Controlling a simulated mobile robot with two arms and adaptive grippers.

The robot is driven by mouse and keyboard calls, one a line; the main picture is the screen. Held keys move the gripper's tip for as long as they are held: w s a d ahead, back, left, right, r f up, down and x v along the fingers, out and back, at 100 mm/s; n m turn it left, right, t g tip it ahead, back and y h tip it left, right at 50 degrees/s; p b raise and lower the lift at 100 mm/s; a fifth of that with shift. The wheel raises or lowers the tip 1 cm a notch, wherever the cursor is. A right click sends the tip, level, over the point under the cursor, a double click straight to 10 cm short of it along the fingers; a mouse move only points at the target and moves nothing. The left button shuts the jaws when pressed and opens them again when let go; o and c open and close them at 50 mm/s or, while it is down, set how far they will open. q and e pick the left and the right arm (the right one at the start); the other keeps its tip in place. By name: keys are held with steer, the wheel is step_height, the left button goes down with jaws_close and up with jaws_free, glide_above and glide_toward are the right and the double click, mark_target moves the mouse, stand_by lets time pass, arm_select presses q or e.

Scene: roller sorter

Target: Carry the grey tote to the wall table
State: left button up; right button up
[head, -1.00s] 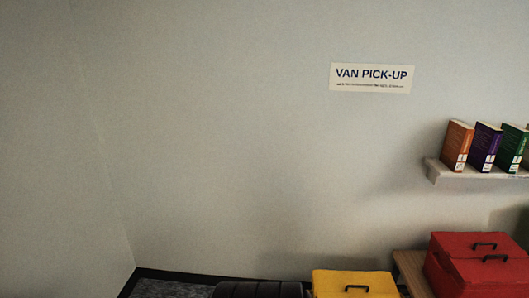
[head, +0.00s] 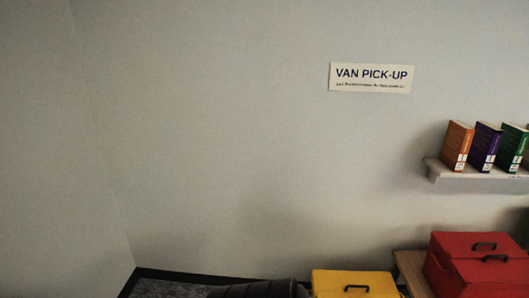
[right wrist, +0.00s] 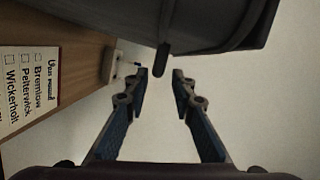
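In the right wrist view, a dark grey body (right wrist: 215,25), probably the grey tote, fills the top with only its near part in frame. A short dark bar, like a handle end, hangs from it just beyond the fingertips of my right gripper (right wrist: 161,76). The right gripper's fingers are apart with nothing between them. In the head view, a wooden table top (head: 411,272), perhaps the wall table, shows at the lower right against the wall. My left gripper is not in view.
A yellow lidded box (head: 353,284) and a red lidded box (head: 478,262) stand at the lower right. Above are a book shelf (head: 480,175) and a VAN PICK-UP sign (head: 371,78). In the wrist view, a wooden panel (right wrist: 75,45) bears a printed list (right wrist: 27,80).

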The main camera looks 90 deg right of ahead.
steer(key=v, duration=0.8)
steer(key=shift+s, duration=0.15)
stand_by(0.5)
steer(key=shift+r, duration=0.15)
step_height(320, 180, up, 5)
steer(key=shift+f, duration=0.1)
stand_by(0.7)
stand_by(0.4)
